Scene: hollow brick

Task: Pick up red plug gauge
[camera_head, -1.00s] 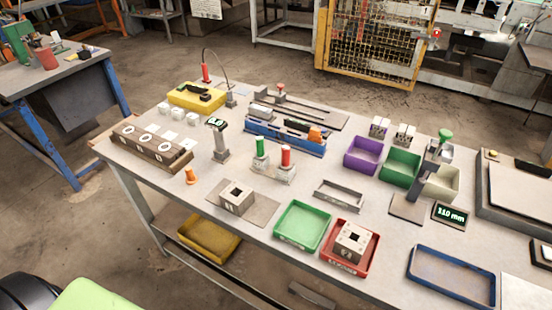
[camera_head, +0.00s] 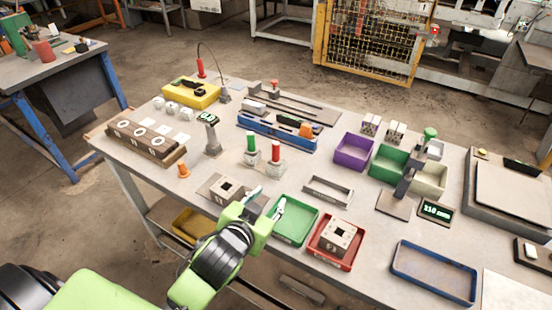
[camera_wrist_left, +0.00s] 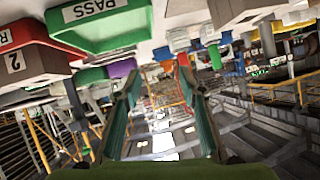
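The red plug gauge (camera_head: 275,151) stands upright in a grey block near the table's middle, beside a green-topped gauge (camera_head: 250,142). My left gripper (camera_head: 270,198) is in front of it, by the left rim of the green tray (camera_head: 291,235). Its two fingers are spread with nothing between them, apart from the gauge. In the left wrist view the open gripper (camera_wrist_left: 160,98) also looks empty. That view is upside down, and I cannot pick out the red gauge for sure in it. My right gripper is not in view.
A hollow brick (camera_head: 226,186) lies on a mat left of my gripper. Another brick (camera_head: 341,233) sits in the red tray (camera_head: 322,256). A grey tray (camera_head: 330,199) lies right of the gauges. A blue rack (camera_head: 278,136) stands behind them.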

